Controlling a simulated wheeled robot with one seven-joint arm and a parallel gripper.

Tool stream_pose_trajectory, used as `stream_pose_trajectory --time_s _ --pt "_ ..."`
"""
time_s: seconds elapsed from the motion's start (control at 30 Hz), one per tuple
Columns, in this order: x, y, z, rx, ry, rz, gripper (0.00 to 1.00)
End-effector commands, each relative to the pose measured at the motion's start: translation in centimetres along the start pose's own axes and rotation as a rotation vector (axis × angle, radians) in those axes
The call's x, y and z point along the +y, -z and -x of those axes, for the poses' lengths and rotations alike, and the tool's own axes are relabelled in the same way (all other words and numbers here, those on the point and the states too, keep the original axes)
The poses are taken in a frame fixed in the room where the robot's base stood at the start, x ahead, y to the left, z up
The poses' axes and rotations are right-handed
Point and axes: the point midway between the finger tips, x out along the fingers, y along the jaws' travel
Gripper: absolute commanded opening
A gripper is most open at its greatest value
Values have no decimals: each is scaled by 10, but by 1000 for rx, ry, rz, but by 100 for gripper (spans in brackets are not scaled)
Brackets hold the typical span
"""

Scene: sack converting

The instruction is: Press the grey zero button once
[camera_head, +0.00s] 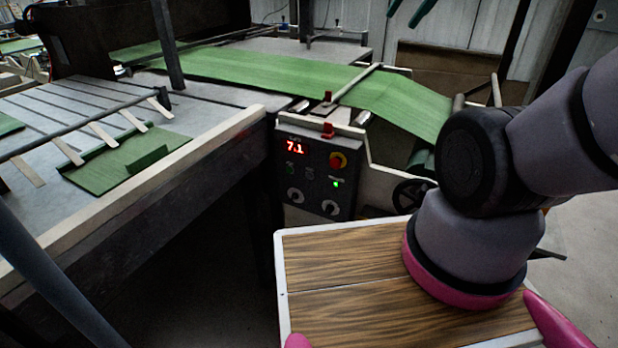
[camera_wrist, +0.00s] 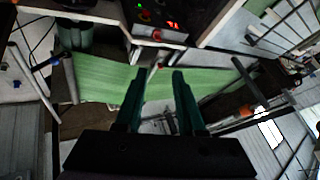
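The dark control panel (camera_head: 315,190) stands at the machine's corner, with a lit red display (camera_head: 295,147) reading 7.1. It has a red knob with a yellow surround (camera_head: 338,160), a green light (camera_head: 336,184), two pale round dials (camera_head: 330,207) and small marks between. I cannot tell which is the grey zero button. My gripper (camera_head: 404,17) shows only as teal fingertips at the top edge, above and right of the panel, well apart from it. In the wrist view my gripper (camera_wrist: 159,72) is open and empty. The panel (camera_wrist: 150,9) appears upside down beyond the fingertips, partly cut off.
A green sheet (camera_head: 280,75) runs across the machine. A slatted table (camera_head: 60,110) with green pieces lies at left. A pale rail (camera_head: 140,195) borders it. A wood-patterned top (camera_head: 340,265) lies in front, below the panel. A black handwheel (camera_head: 412,195) stands right of the panel.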

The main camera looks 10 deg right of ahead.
Motion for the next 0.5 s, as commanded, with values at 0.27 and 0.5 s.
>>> stream_pose_trajectory --time_s 0.27,0.5 --pt "0 0 0 0 0 0 0" --pt "0 0 0 0 0 0 0"
